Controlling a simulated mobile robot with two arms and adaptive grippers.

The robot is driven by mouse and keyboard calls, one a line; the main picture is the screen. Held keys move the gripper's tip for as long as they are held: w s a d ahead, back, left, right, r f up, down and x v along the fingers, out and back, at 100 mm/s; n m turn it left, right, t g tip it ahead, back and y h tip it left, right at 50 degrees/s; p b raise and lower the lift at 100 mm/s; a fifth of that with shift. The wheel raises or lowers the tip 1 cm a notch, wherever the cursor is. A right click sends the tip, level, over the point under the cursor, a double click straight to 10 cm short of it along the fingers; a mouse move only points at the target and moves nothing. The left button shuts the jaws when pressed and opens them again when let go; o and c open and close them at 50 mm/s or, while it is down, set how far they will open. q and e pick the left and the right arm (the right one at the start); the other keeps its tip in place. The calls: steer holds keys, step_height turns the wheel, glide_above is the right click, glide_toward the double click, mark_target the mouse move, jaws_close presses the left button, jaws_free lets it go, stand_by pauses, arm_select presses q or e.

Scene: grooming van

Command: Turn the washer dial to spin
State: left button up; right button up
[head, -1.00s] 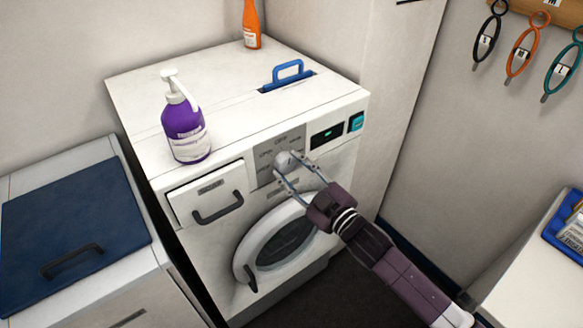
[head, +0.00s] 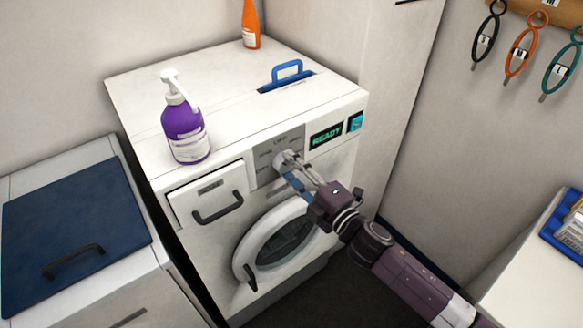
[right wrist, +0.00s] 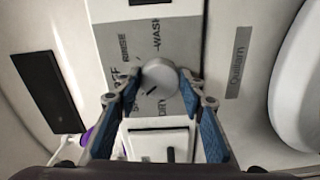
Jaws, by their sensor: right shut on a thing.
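The washer (head: 225,245) is a white front-loader with a grey dial panel (head: 266,178) on its upper front. The round pale dial (head: 281,158) is on this panel; in the right wrist view the dial (right wrist: 160,72) has a dark pointer line on its face, toward its lower left. Labels RINSE, WASH and DRY can be read around it; I cannot make out a spin label. My right gripper (head: 287,163) is shut on the dial, with a finger on either side in the right wrist view (right wrist: 160,88). My left gripper is not in view.
The washer display (head: 326,135) reads READY. A purple pump bottle (head: 184,130), an orange bottle (head: 251,26) and a blue handle (head: 288,72) are on top. The drawer (head: 206,195) and round door (head: 242,247) lie close to my arm. A blue-lidded cabinet (head: 70,235) stands left.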

steer(key=shift+n, duration=0.6)
steer(key=o, duration=1.2)
steer(key=shift+c, duration=0.2)
steer(key=v, duration=1.2)
